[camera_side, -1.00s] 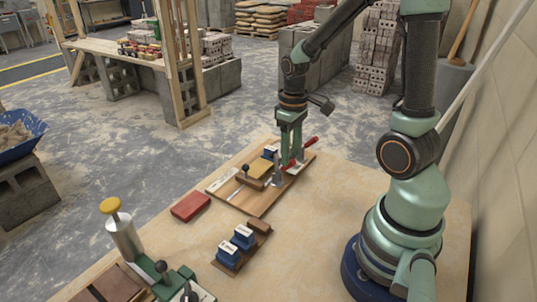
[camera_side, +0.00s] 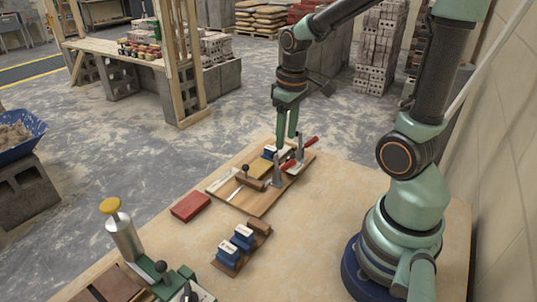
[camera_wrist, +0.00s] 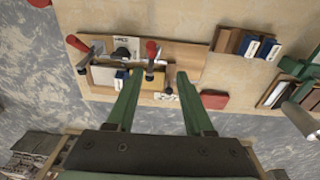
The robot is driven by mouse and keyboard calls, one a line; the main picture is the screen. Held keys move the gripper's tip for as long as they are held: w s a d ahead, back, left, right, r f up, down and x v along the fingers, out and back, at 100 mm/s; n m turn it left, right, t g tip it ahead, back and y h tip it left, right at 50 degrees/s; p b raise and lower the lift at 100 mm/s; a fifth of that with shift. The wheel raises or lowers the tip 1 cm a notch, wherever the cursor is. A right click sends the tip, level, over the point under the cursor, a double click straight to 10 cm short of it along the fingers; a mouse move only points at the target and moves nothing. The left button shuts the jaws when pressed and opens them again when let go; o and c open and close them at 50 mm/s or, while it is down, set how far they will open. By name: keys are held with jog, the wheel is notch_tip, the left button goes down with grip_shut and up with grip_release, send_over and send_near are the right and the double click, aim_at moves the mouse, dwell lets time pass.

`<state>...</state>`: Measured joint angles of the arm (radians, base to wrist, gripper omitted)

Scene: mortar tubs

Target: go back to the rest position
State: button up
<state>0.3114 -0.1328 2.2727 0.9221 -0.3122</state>
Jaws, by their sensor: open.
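My gripper (camera_side: 287,139) is above the far part of the wooden fixture board (camera_side: 258,207), with its fingers apart and nothing between them. In the wrist view the open fingers (camera_wrist: 159,80) point toward the board. One finger partly overlaps the board's far parts in the side view.
Two blue tubs (camera_side: 243,236) stand in a brown rack (camera_side: 258,231) nearer the front. A red block (camera_side: 190,207) lies left of the board. A metal cylinder with a yellow knob (camera_side: 123,237) and green fittings stand at the front left. The tabletop (camera_side: 310,225) right of the rack is clear.

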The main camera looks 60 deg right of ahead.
jog(key=s+a+r+t, duration=0.1)
jog(key=a+r+t, duration=0.3)
jog(key=a+r, duration=0.4)
jog(key=shift+s+a+r+t, duration=0.2)
jog(key=shift+a+t, duration=0.1)
jog(key=shift+a, duration=0.5)
